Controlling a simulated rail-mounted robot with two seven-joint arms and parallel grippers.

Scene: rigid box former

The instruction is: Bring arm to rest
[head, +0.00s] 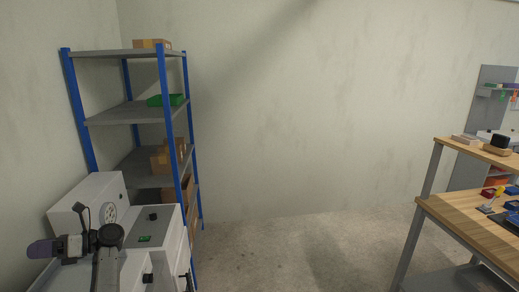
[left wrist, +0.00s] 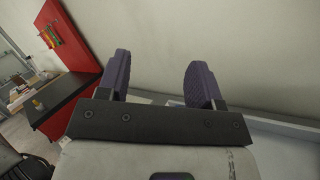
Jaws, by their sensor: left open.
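My left gripper (head: 40,250) is at the lower left of the head view, its purple-grey fingers pointing left. My left arm (head: 107,262) rises from the bottom edge behind it. In the left wrist view the two ridged fingers (left wrist: 160,80) stand wide apart with nothing between them. The gripper overlaps the front of a pale grey machine (head: 165,225) in the head view; I cannot tell the distance between them. My right gripper and right arm are not in view.
A blue-post shelf rack (head: 137,112) with cardboard boxes and a green bin stands behind the machine. A wooden workbench (head: 455,215) is at the right. The floor (head: 300,250) between is clear. The left wrist view shows a red panel (left wrist: 68,38) above a dark bench (left wrist: 60,95).

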